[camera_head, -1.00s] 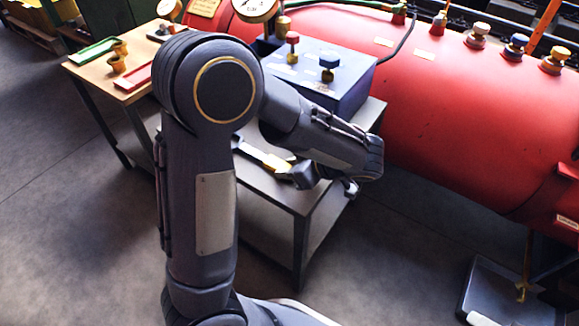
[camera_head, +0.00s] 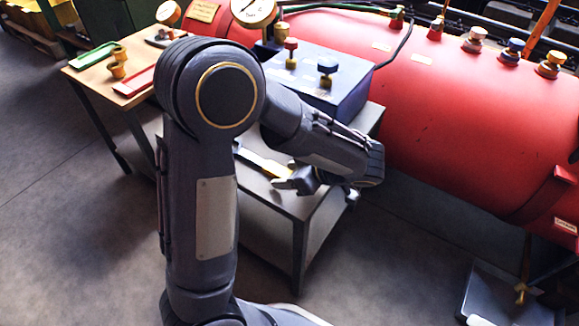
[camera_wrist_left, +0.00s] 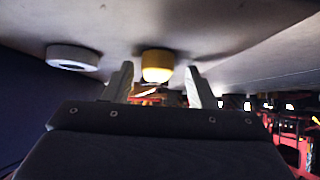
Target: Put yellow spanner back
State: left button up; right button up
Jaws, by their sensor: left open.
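The yellow spanner (camera_head: 262,163) lies on the grey low table (camera_head: 283,203), partly hidden behind my left arm in the head view. My left gripper (camera_head: 287,183) is low over the table, close to the right end of the spanner's yellow part. In the left wrist view my left gripper (camera_wrist_left: 160,84) is open, its two pale fingers apart. A yellow rounded piece shows beyond and between the fingertips; I cannot tell whether it is the spanner. No contact can be made out. My right gripper is not in view.
A blue box (camera_head: 335,85) with red and blue knobs stands behind my left wrist. A large red boiler (camera_head: 450,130) fills the right. A wooden table (camera_head: 85,72) with red and green trays is at the left. A pale ring (camera_wrist_left: 73,57) shows in the wrist view.

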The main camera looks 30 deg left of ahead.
pick_arm(q)
jog(key=w+p+v, duration=0.1)
jog(key=p+v, duration=0.2)
jog(key=v, duration=0.8)
jog(key=s+a+m+t+h, duration=0.2)
jog(key=s+m+h, duration=0.5)
jog(key=s, duration=0.1)
jog(key=s+a+r+m+t+h, duration=0.1)
jog(key=s+a+m+t+h, duration=0.1)
jog(key=s+m+h, duration=0.4)
jog(key=s+m+t, duration=0.1)
jog(key=s+m, duration=0.1)
jog(key=s, duration=0.1)
jog(key=shift+a+r+h, duration=0.25)
jog(key=shift+a+h, duration=0.1)
jog(key=shift+h, duration=0.05)
notch_tip(320, 180, up, 32)
jog(key=p, duration=3.1)
jog(key=shift+p, duration=0.4)
